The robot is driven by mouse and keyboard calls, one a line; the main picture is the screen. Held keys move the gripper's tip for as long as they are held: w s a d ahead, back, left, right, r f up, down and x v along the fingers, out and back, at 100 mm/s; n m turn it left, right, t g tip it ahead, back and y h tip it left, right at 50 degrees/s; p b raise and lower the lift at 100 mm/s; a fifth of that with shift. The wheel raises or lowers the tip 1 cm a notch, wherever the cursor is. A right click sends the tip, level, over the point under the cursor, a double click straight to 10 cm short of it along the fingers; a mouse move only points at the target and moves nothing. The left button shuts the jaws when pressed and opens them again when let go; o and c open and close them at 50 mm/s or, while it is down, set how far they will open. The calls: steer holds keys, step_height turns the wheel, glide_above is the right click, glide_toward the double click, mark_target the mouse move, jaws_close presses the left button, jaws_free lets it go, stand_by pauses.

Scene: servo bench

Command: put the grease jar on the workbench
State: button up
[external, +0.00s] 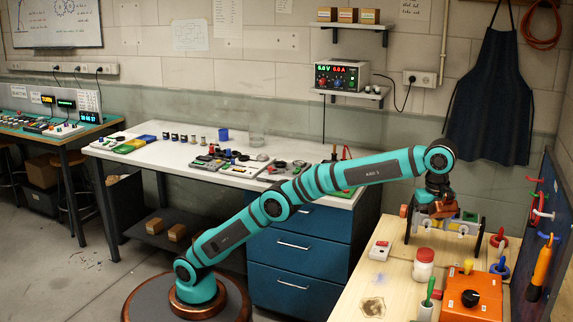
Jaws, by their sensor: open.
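A white jar with a red lid (424,265), which looks like the grease jar, stands upright on the light wooden bench top (395,268) at the right. A long white-topped bench (170,153) with blue drawers stands along the wall; I cannot tell which of the two is the workbench. My gripper (434,208) is open and hangs down at the back of the wooden top, above and behind the jar and apart from it. Its fingertips are hard to make out against a small wheeled device (455,228) there.
An orange box with a black knob (472,292), a green-handled tool in a pot (428,295) and a small white switch box (379,250) crowd the wooden top. A tool panel (545,225) borders its right side. Parts cover much of the white bench; its left front is clearer.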

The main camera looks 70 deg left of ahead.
steer(key=shift+r, duration=0.15)
steer(key=w+a+r+n+t+h, duration=0.1)
steer(key=w+a+r+n+t, duration=0.3)
steer(key=a, duration=0.6)
steer(key=w+a+r+n+g+h, duration=0.1)
steer(key=a+r, duration=0.6)
steer(key=a, duration=0.2)
steer(key=s+a+r+n+t+h, duration=0.1)
steer(key=s+a+r+n+t, duration=0.15)
steer(key=a, duration=0.85)
steer(key=s+a+r+n+t+h, duration=0.1)
steer(key=s+a+r+n+t, duration=0.15)
steer(key=a, duration=0.85)
steer(key=s+a+f+n+t+y, duration=0.1)
steer(key=s+a+f+n+t, duration=0.15)
steer(key=s+a, duration=0.55)
steer(key=s+a+f+n+t, duration=0.15)
steer(key=s+a+n, duration=0.35)
steer(key=a, duration=0.5)
steer(key=s+a+f+n+t+y, duration=0.1)
steer(key=s+a+f+n+t, duration=0.1)
steer(key=s+a+f, duration=0.3)
steer(key=s+a+f+n+t+y, duration=0.2)
steer(key=s+a+f, duration=0.3)
steer(key=s, duration=0.6)
steer(key=shift+s+t, duration=0.25)
steer(key=shift+t, duration=0.45)
steer(key=shift+o, duration=0.2)
